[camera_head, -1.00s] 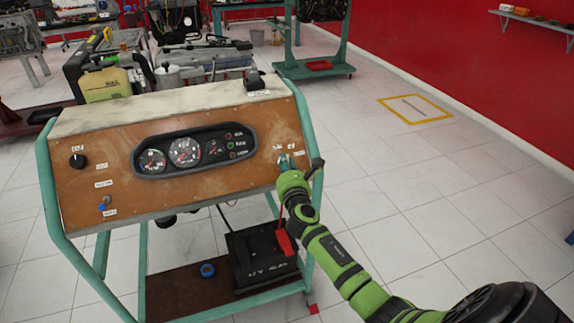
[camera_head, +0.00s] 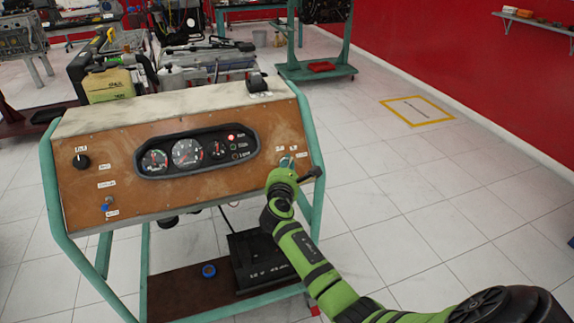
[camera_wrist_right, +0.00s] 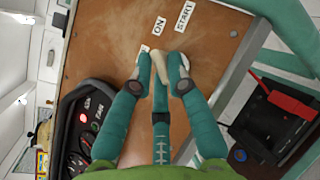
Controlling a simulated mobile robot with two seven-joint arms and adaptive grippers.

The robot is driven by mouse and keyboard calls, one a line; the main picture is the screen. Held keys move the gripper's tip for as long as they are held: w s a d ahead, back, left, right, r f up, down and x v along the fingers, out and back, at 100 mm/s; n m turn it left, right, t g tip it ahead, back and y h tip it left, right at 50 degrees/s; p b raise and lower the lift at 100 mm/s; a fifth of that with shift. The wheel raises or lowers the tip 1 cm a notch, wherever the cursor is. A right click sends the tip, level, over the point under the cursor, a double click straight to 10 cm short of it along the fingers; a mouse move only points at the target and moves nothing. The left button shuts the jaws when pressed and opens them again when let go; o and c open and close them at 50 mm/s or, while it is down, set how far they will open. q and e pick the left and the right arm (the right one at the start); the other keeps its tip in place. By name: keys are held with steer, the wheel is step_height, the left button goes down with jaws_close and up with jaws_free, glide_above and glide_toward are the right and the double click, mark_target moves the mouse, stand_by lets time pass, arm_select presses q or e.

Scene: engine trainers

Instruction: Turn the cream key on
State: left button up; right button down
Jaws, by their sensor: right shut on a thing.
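The cream key (camera_wrist_right: 159,66) sits at the switch on the brown panel (camera_head: 215,186), near its right end, with ON and START labels beside it in the right wrist view. My right gripper (camera_wrist_right: 160,72) has its teal fingertips on both sides of the key, shut on it. In the head view the right gripper (camera_head: 286,163) is at the panel's right end, and the key is mostly hidden there. A red lamp (camera_head: 232,137) glows on the gauge cluster; it also glows in the right wrist view (camera_wrist_right: 85,117). My left gripper is not in view.
The panel stands on a teal frame (camera_head: 49,190) with a black battery (camera_head: 257,258) low inside it. A red clamp (camera_wrist_right: 276,99) lies by the battery. A dark switch (camera_head: 257,83) is on the console's top. Open tiled floor lies to the right.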

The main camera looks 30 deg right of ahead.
steer(key=c, duration=1.2)
jaws_free()
steer(key=v, duration=1.2)
